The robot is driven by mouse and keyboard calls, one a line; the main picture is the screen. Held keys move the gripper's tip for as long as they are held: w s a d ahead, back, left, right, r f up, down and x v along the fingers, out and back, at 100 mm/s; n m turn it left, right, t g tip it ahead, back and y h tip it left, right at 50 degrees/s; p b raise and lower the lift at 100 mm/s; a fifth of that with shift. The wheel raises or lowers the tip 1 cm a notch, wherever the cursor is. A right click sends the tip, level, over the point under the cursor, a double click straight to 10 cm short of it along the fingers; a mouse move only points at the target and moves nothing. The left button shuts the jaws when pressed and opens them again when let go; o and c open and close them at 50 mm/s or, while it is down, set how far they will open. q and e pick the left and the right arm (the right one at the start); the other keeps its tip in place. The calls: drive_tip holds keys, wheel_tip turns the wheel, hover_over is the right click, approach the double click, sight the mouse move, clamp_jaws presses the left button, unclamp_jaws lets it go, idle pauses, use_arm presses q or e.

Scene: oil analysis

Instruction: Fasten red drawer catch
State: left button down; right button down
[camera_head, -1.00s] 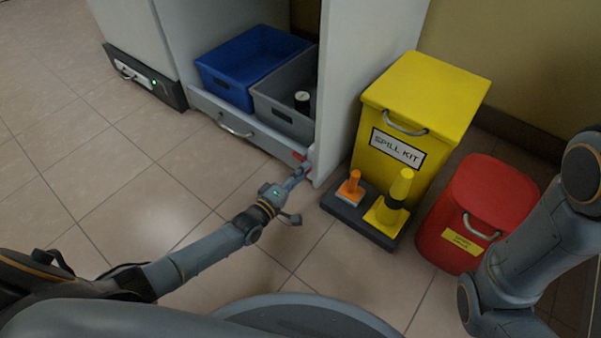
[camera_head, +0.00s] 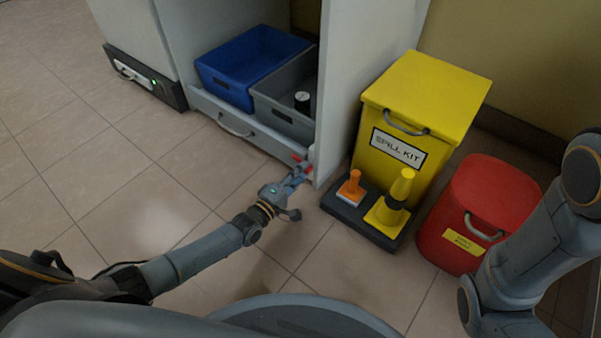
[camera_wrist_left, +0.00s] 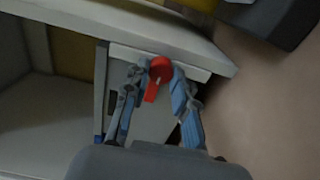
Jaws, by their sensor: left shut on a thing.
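The red drawer catch (camera_wrist_left: 156,78) sits at the right end of the drawer front (camera_head: 245,133), close to the cabinet's side panel. My left gripper (camera_wrist_left: 154,82) reaches it from the front, with a finger on either side of the red part, and is shut on it. In the head view the left gripper (camera_head: 299,174) is at the drawer's right corner, and only small red bits show by its fingertips. The drawer holds a blue bin (camera_head: 247,66) and a grey bin (camera_head: 286,108). My right gripper is not in view.
Right of the cabinet panel (camera_head: 358,75) are a yellow spill kit box (camera_head: 420,100), a dark base (camera_head: 352,213) with orange and yellow cones, and a red bin (camera_head: 488,200). The floor at left is clear.

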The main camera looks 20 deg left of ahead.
use_arm(q)
drive_tip(key=c, duration=1.1)
unclamp_jaws()
drive_tip(key=v, duration=1.2)
